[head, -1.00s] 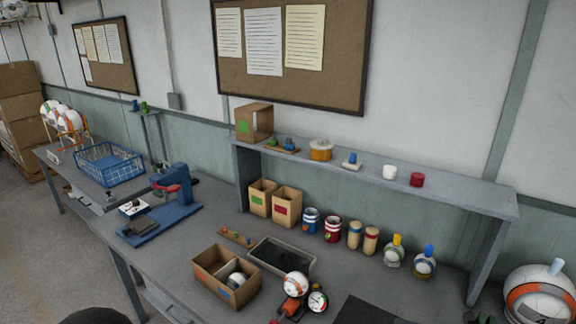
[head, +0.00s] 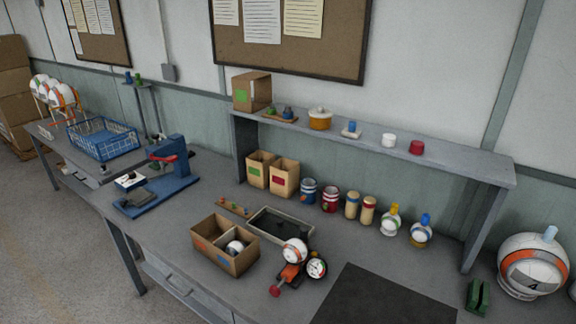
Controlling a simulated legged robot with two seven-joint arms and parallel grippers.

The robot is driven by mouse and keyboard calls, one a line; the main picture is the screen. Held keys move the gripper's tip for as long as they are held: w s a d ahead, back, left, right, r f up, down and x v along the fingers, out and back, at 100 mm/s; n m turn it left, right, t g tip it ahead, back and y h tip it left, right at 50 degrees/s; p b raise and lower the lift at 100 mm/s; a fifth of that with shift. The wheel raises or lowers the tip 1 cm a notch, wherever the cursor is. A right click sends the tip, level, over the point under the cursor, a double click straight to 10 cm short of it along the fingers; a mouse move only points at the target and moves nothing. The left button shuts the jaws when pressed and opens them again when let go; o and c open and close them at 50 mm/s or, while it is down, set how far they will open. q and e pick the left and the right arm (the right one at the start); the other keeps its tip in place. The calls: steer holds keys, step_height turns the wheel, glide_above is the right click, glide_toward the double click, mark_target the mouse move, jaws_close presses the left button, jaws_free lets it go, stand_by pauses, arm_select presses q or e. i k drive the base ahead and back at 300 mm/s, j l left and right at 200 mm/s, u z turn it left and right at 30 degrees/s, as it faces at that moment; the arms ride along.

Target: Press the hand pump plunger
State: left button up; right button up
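The hand pump (head: 291,272) is a small orange-red device near the front of the workbench. A red knob, which looks like its plunger handle (head: 275,291), points toward the front left. A white and orange ball (head: 295,251) rests at its top, and a round white gauge (head: 316,267) sits at its right side. I cannot tell how far the plunger is pushed in. Neither of my grippers shows in the head view.
An open cardboard box (head: 225,260) holding a ball is left of the pump, with a grey tray (head: 262,222) behind. A dark mat (head: 385,298) lies to the right. A blue press (head: 165,180) stands left; a shelf (head: 455,168) spans the back.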

mark_target(275, 290)
steer(key=i+j+z, duration=0.3)
steer(key=j+z, duration=0.25)
steer(key=j, duration=0.2)
steer(key=i+j+z, duration=0.3)
steer(key=j, duration=0.2)
steer(key=j+z, duration=0.3)
steer(key=k+j, duration=0.05)
steer(key=j, duration=0.05)
